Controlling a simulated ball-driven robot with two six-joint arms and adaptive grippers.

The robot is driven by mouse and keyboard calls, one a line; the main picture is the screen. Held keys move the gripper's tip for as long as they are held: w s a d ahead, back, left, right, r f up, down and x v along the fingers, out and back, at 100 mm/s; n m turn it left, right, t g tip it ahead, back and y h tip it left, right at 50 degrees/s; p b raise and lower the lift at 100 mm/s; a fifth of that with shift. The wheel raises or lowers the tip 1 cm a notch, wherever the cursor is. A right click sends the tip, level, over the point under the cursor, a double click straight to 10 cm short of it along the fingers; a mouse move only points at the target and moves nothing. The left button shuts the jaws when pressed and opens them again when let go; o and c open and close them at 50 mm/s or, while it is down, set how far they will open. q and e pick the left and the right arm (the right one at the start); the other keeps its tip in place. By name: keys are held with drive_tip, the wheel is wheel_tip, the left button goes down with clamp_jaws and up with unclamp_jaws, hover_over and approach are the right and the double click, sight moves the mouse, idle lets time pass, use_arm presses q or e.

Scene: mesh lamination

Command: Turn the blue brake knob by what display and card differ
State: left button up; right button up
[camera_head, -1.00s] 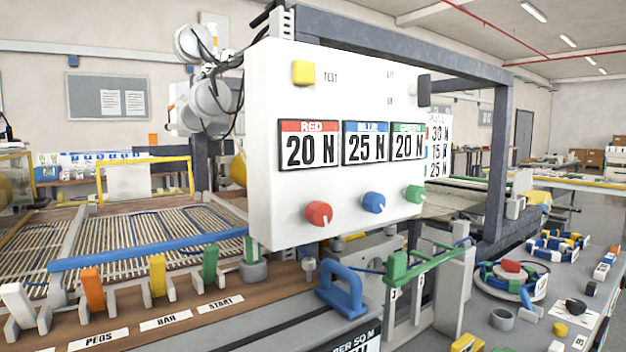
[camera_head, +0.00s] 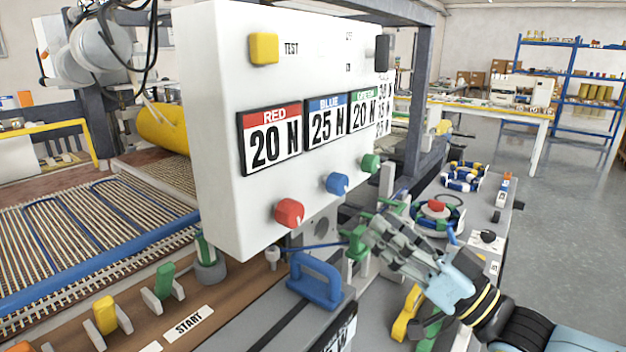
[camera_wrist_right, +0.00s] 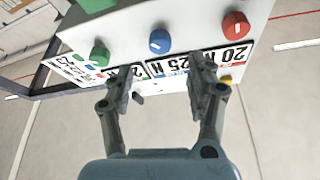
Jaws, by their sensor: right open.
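The white control panel (camera_head: 215,110) shows RED 20 N, BLUE 25 N and GREEN 20 N on its displays. The blue knob (camera_head: 337,183) sits below the blue display, between the red knob (camera_head: 289,212) and green knob (camera_head: 370,163). The card (camera_head: 384,105) beside the panel is partly hidden; its figures are hard to read now. My right gripper (camera_head: 376,232) is open and empty, below and right of the blue knob, apart from it. In the right wrist view the blue knob (camera_wrist_right: 160,41) lies beyond the open fingers (camera_wrist_right: 160,80). My left gripper is out of view.
A yellow TEST button (camera_head: 263,48) and a black switch (camera_head: 382,49) sit on the panel. Below it stand a blue handle (camera_head: 315,281) and green parts near my right gripper. Several coloured pegs (camera_head: 105,314) line the left bench.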

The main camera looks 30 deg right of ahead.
sight(343, 190)
drive_tip(key=p+x, duration=0.1)
drive_tip(key=x, duration=0.5)
drive_tip(key=shift+r+p, duration=0.25)
drive_tip(key=shift+p, duration=0.05)
drive_tip(key=x, duration=0.3)
drive_tip(key=shift+w+p, duration=0.25)
drive_tip(key=shift+p, duration=0.15)
drive_tip(key=shift+w, duration=0.15)
drive_tip(key=c, duration=0.4)
drive_tip(key=shift+c, duration=1)
drive_tip(key=c, duration=0.5)
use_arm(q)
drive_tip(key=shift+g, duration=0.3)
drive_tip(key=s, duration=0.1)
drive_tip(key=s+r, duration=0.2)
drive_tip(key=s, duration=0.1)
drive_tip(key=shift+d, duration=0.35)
use_arm(e)
drive_tip(key=shift+c, duration=0.2)
